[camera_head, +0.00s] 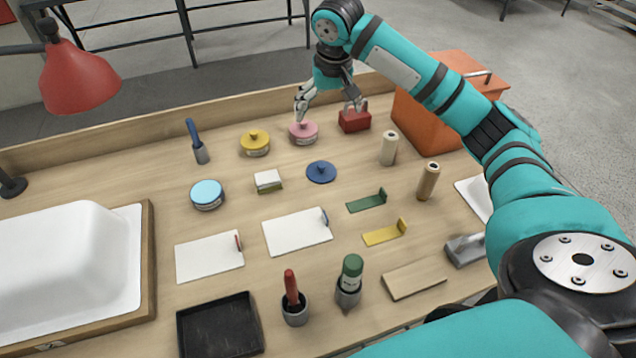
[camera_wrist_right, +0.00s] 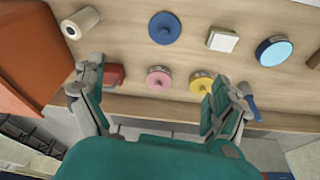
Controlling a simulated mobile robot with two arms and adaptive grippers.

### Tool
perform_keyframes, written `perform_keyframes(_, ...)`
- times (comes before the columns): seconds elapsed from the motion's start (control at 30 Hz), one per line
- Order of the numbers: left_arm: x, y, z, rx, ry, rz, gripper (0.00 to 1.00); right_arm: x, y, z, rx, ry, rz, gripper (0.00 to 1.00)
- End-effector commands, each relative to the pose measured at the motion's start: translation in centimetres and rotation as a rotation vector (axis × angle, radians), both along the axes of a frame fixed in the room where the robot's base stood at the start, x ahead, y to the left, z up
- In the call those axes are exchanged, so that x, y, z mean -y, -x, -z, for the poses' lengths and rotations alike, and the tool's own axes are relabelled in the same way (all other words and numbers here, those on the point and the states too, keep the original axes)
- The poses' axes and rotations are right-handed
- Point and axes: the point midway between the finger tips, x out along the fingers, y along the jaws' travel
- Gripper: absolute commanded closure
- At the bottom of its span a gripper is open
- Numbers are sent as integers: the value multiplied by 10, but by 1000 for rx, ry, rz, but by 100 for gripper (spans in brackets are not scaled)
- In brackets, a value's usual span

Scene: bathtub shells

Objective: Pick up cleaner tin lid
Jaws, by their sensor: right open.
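Round tins stand on the wooden bench; which one holds cleaner I cannot tell. A pink tin with a knobbed lid (camera_head: 303,132) is at the back, and a yellow tin with a knobbed lid (camera_head: 255,143) stands to its left. A dark blue knobbed lid (camera_head: 321,171) lies flat nearer the middle. A light blue tin (camera_head: 207,194) is further left. My right gripper (camera_head: 330,106) is open and empty above the back of the bench, close to the pink tin. In the wrist view the pink lid (camera_wrist_right: 159,79) appears between its fingers. My left gripper is out of view.
A red block (camera_head: 354,121) sits just right of the pink tin, with an orange toolbox (camera_head: 430,115) beyond. A cream roll (camera_head: 388,148) stands in front. White boards, a black tray (camera_head: 219,325) and a white tub shell (camera_head: 70,260) fill the near left.

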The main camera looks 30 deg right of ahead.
Motion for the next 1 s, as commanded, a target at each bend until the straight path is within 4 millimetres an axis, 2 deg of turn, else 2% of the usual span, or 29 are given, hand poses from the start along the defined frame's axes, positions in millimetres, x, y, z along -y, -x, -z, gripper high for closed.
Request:
perform_keyframes(0.03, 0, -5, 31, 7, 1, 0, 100, 0, 0, 31, 0, 0, 0, 0)
perform_keyframes(0.1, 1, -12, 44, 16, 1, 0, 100, 0, 0, 44, 1, 0, 0, 0)
perform_keyframes(0.2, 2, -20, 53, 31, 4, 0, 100, 0, 0, 54, 1, 0, 0, 0)
perform_keyframes(0.43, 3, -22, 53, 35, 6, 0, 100, 2, -4, 72, -3, 0, 0, 0)
perform_keyframes(0.8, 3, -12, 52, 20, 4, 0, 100, 10, -22, 147, -3, 1, 1, 0)
perform_keyframes(1.0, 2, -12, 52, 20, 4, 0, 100, 13, -29, 170, 0, 1, 0, 0)
